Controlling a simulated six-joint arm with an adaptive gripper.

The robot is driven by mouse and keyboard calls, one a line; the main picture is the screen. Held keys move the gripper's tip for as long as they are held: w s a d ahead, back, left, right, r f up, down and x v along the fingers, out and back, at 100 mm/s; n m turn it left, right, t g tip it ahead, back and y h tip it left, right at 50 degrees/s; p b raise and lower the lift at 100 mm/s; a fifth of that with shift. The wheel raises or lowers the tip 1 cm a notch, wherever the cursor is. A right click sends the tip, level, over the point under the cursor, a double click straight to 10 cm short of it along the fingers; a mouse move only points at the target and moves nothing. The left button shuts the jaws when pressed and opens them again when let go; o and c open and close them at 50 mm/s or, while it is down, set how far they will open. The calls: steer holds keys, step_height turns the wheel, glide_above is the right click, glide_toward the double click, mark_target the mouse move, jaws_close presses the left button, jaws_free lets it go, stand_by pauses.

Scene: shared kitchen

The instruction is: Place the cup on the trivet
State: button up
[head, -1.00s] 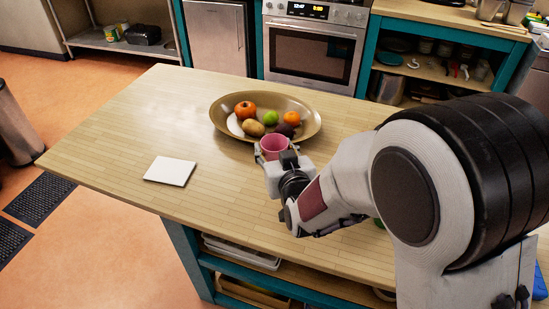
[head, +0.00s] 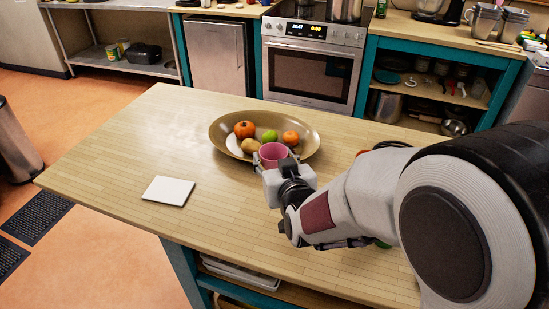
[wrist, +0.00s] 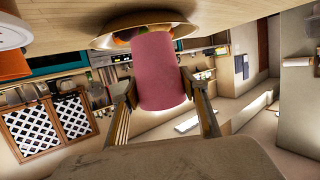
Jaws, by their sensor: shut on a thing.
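The pink cup (head: 272,155) is held in my gripper (head: 267,166) in front of the fruit bowl, near the middle of the counter. In the wrist view the cup (wrist: 160,70) sits between the two fingers of my gripper (wrist: 162,92), which are shut on it. I cannot tell how far the cup is above the counter. A flat white square (head: 168,190), which looks like the trivet, lies bare on the counter to the left of my gripper.
A wide tan bowl (head: 222,133) with several fruits stands just behind the cup. The wooden counter (head: 110,160) is clear between my gripper and the white square. An oven (head: 312,70) and shelves stand beyond the counter.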

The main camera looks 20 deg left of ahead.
steer(key=shift+w, duration=0.1)
steer(key=w+d+r, duration=0.3)
steer(key=w+d, duration=0.2)
steer(key=w, duration=0.5)
steer(key=w+d+r, duration=0.2)
steer(key=w+d, duration=0.3)
steer(key=w, duration=0.4)
steer(key=w+d+f, duration=0.1)
steer(key=w+d, duration=0.2)
steer(key=d, duration=0.6)
steer(key=w+d+f, duration=0.1)
steer(key=w+d, duration=0.3)
steer(key=d, duration=0.5)
steer(key=w+d+f, duration=0.1)
steer(key=w+d, duration=0.2)
steer(key=d, duration=0.7)
steer(key=shift+w, duration=0.4)
step_height(320, 180, down, 6)
steer(key=shift+f, duration=0.1)
